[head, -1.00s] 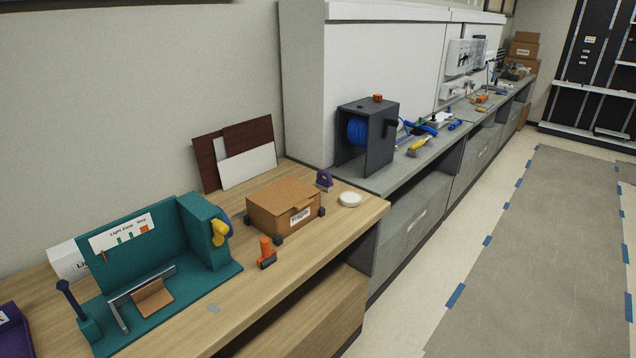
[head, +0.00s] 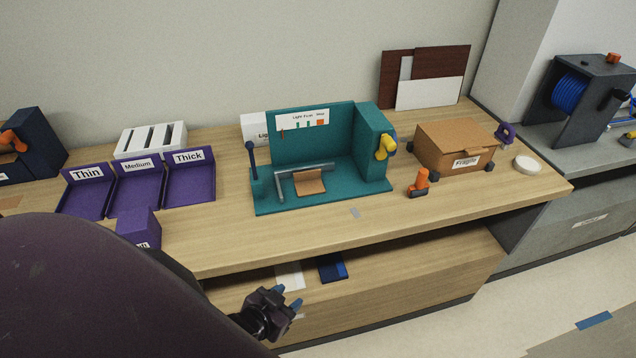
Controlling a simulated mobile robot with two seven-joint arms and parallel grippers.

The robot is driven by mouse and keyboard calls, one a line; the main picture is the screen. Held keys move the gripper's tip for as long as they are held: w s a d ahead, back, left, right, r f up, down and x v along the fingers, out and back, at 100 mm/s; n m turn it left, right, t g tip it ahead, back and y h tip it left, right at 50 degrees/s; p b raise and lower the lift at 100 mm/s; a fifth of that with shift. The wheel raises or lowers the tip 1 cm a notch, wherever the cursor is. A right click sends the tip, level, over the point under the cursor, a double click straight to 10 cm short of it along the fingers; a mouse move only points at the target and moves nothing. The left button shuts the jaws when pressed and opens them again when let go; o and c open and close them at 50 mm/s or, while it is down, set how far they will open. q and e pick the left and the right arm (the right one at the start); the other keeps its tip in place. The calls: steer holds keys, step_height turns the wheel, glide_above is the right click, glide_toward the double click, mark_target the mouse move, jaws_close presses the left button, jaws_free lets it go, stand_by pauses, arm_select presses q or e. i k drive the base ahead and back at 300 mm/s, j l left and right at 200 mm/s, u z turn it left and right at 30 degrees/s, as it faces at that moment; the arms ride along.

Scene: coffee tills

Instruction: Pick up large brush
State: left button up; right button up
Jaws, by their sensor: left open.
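I cannot pick out a large brush for certain in the head view. A small upright tool with an orange handle and dark base (head: 418,184) stands on the wooden bench, right of the teal fixture; its kind is unclear. My left gripper (head: 287,298) is open and empty, with blue fingertips, in front of the bench's lower shelf and below the bench top. It is well apart from the orange-handled tool. My right gripper is not in view.
The wooden bench (head: 330,232) holds purple trays marked Thin, Medium and Thick (head: 190,184), a teal fixture (head: 310,143), a Fragile cardboard box (head: 455,140) and a white disc (head: 527,164). A blue item (head: 332,268) lies on the lower shelf. The bench's front strip is mostly clear.

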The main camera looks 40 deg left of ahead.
mark_target(505, 140)
steer(key=k, duration=0.2)
steer(key=k+u, duration=0.25)
steer(key=k+j+u, duration=0.1)
steer(key=u, duration=0.15)
steer(key=k+u, duration=0.1)
steer(key=u, duration=1.35)
steer(key=l+u, duration=0.2)
steer(key=u, duration=0.2)
steer(key=l+u, duration=0.2)
steer(key=u, duration=0.25)
steer(key=k+l, duration=0.15)
steer(key=l, duration=0.25)
steer(key=k+l, duration=0.15)
steer(key=l, duration=0.25)
steer(key=k+l, duration=0.15)
steer(key=l, duration=0.3)
steer(key=k+l, duration=0.15)
steer(key=l, duration=0.25)
steer(key=k+l, duration=0.1)
steer(key=l, duration=0.3)
steer(key=k+l, duration=0.15)
steer(key=l, duration=0.25)
